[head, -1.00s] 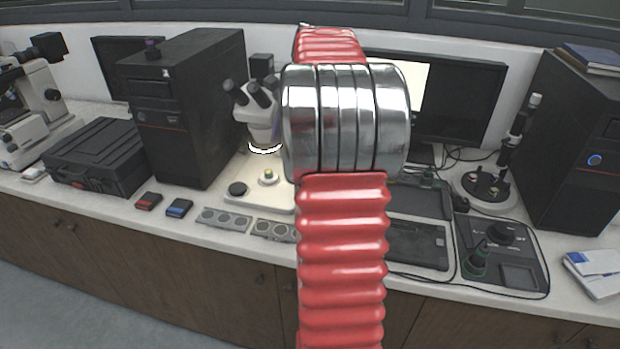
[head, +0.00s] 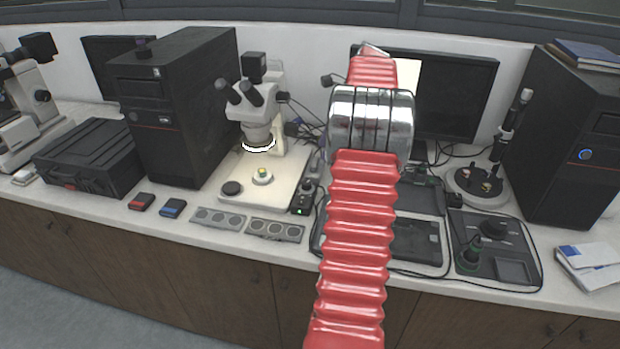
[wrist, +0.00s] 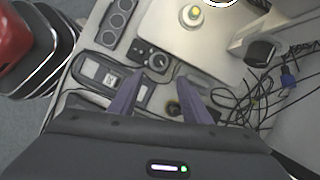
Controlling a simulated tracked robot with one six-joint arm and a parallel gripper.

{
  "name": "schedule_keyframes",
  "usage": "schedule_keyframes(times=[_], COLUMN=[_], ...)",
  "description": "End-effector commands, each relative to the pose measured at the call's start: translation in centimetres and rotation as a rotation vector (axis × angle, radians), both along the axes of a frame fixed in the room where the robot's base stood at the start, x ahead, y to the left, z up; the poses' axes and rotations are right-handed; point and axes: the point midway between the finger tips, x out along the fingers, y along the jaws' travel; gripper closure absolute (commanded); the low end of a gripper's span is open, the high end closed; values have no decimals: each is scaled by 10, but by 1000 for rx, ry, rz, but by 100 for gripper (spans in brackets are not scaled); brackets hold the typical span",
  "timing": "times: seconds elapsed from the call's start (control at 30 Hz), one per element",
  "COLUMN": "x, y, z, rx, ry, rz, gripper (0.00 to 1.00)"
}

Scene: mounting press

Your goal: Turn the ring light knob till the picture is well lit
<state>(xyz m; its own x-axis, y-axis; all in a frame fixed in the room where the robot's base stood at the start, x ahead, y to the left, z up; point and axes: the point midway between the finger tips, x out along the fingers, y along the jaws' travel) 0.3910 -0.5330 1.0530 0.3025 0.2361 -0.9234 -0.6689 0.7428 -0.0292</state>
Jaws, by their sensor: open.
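The ring light (head: 258,147) glows white under the head of the stereo microscope (head: 250,112). A small black control box (head: 302,203) with a knob (head: 306,187) and a green lamp stands right of the microscope base. In the wrist view the box (wrist: 138,50) and its round knob (wrist: 157,60) lie just beyond my fingertips. My gripper (wrist: 160,76) is open and empty, its two purple-grey fingers apart and pointing toward the box; I see no contact. The monitor (head: 455,98) shows a bright white patch (head: 408,88), partly hidden by my arm. My gripper is hidden in the head view.
A dark tray (head: 415,240) lies right of the box, partly behind my arm. Loose cables (wrist: 250,100) run to the right in the wrist view. A black computer tower (head: 185,105) stands left.

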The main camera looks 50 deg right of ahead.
Motion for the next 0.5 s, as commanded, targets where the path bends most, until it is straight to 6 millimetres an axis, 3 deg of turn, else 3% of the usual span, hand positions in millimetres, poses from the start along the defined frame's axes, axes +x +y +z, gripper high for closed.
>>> schedule_keyframes(times=[0.23,0.5], x=[7,19], y=[6,16], z=[-20,-58], rx=[2,3], ry=[1,2], rz=[2,2], gripper=[56,56])
